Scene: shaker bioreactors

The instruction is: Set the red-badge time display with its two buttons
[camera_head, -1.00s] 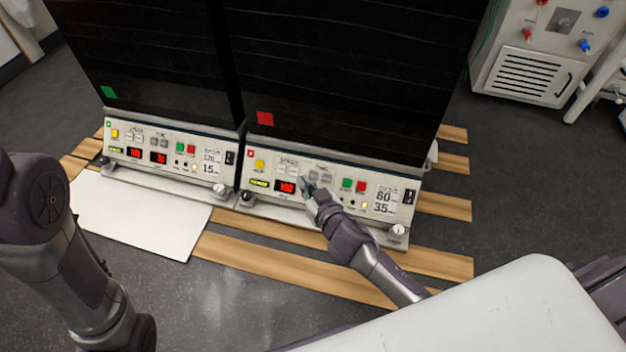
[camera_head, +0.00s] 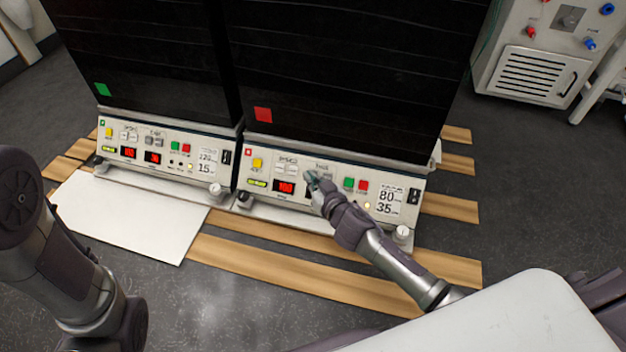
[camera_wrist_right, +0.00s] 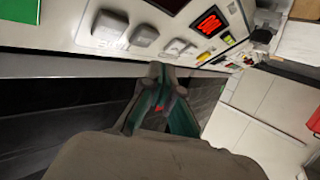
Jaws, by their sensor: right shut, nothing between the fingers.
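The red-badge panel (camera_head: 330,205) is on the right-hand unit, with a small red badge (camera_head: 248,152) at its upper left. Its lit speed display (camera_head: 285,187) reads about 100. The time display beside it is hidden behind my right gripper (camera_head: 313,181). The right gripper is shut and empty at the panel, over the time button area. In the wrist view two grey time buttons (camera_wrist_right: 110,26) (camera_wrist_right: 143,36) show beyond and left of the shut fingertips (camera_wrist_right: 160,76). I cannot tell whether the fingertips touch the panel. My left arm shows at the left; its gripper is out of view.
A printed card (camera_head: 389,201) on the panel reads 80 and 35. Green (camera_head: 349,184) and red (camera_head: 363,186) buttons sit right of my gripper. The green-badge panel (camera_head: 165,152) stands at left. Wooden slats (camera_head: 290,264) and a white board (camera_head: 130,217) lie in front.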

